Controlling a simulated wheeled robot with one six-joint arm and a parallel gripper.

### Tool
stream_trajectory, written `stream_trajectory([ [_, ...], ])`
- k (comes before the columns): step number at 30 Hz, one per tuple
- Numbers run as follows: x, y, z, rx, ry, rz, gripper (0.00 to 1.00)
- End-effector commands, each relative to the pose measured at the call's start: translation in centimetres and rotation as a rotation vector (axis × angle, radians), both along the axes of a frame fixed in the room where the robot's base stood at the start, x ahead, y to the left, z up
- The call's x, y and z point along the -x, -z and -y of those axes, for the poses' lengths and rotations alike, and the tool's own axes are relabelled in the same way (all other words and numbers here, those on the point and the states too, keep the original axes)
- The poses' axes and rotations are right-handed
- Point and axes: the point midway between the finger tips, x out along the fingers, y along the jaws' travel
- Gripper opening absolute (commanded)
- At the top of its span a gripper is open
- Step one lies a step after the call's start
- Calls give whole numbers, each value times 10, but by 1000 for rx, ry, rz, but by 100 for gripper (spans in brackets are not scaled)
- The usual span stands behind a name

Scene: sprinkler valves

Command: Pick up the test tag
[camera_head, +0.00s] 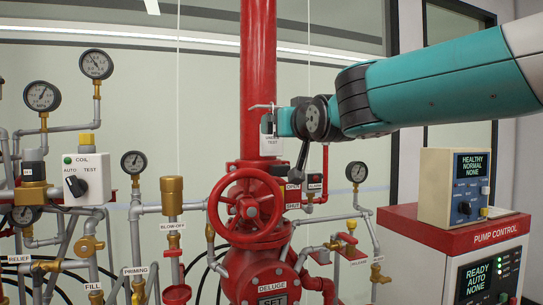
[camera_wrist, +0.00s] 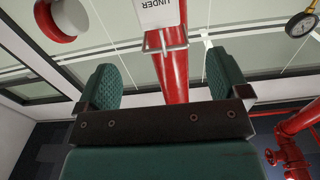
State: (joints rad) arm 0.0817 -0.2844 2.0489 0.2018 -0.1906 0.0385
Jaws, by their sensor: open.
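The white test tag (camera_head: 271,143) hangs against the front of the tall red pipe (camera_head: 258,60), below a small metal hook (camera_head: 262,106). In the wrist view the tag (camera_wrist: 160,12) is at the top edge, its word "UNDER" upside down, and partly cut off by the frame. A metal bracket (camera_wrist: 165,40) lies between it and my gripper. My gripper (camera_wrist: 160,85) is open, with its two green fingers wide apart and nothing between them but the view of the pipe. In the head view my gripper (camera_head: 284,122) is just right of the tag, partly seen edge-on.
A red handwheel (camera_head: 246,205) stands below the tag. Gauges, brass valves and grey pipes crowd the left, including a coil test switch box (camera_head: 87,180). A pump control cabinet (camera_head: 460,235) with a beige panel box (camera_head: 466,187) stands at the right.

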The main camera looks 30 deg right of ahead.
Motion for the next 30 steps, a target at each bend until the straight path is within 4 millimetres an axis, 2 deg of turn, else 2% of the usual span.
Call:
stream_trajectory([
  [3,-24,-4,8,-1,2,-7,94],
  [9,-57,-5,17,0,1,-4,94],
  [15,-71,-3,21,-1,1,-2,94],
  [23,-99,-15,30,-1,1,-3,94],
  [27,-116,-13,35,-1,0,-3,94],
  [30,-120,-11,36,0,0,-1,94],
])
